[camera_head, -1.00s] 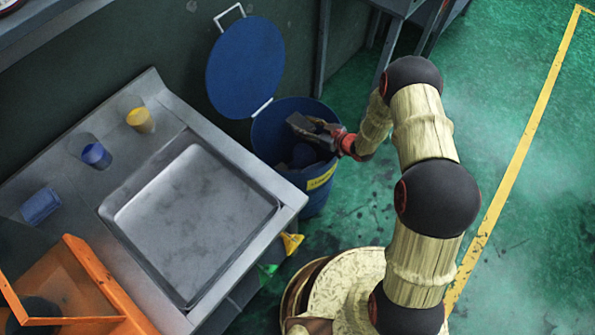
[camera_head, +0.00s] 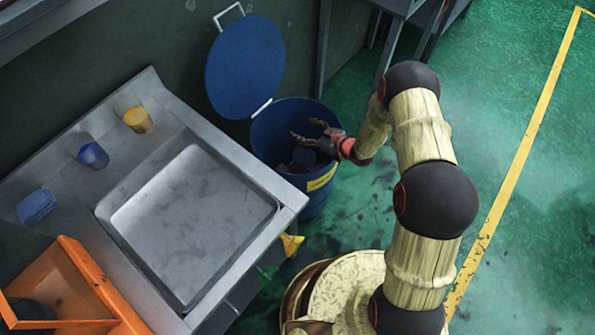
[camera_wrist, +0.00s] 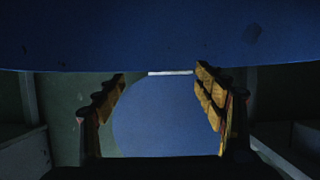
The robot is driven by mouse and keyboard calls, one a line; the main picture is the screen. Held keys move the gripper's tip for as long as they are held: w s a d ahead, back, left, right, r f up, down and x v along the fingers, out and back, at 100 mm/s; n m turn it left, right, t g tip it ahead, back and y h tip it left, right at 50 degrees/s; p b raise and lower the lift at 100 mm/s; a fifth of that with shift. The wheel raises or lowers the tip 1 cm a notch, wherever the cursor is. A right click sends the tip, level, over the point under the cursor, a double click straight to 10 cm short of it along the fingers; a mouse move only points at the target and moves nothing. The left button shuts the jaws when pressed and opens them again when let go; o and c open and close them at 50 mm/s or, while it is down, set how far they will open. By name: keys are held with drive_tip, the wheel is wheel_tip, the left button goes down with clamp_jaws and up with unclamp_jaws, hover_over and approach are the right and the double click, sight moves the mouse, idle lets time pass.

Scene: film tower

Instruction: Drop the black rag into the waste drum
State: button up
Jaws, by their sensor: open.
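The blue waste drum (camera_head: 318,203) stands open beside the metal sink bench, with its round blue lid (camera_head: 245,68) raised behind it. My gripper (camera_head: 303,128) is over the drum's mouth, its fingers spread and empty. Dark shapes (camera_head: 303,157) lie inside the drum under the gripper; I cannot tell whether one of them is the black rag. In the wrist view nothing is between the fingers of my gripper (camera_wrist: 160,76). The drum's blue wall (camera_wrist: 150,35) fills the top there, and the lid (camera_wrist: 170,118) shows beyond the fingers.
The bench (camera_head: 262,178) with its sink tray is left of the drum. Several small containers, including a yellow cup (camera_head: 138,120) and a blue cup (camera_head: 93,156), stand on it. An orange crate (camera_head: 85,275) is at lower left. Green floor (camera_head: 520,200) is clear at right.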

drive_tip(key=v, duration=1.2)
idle(0.4)
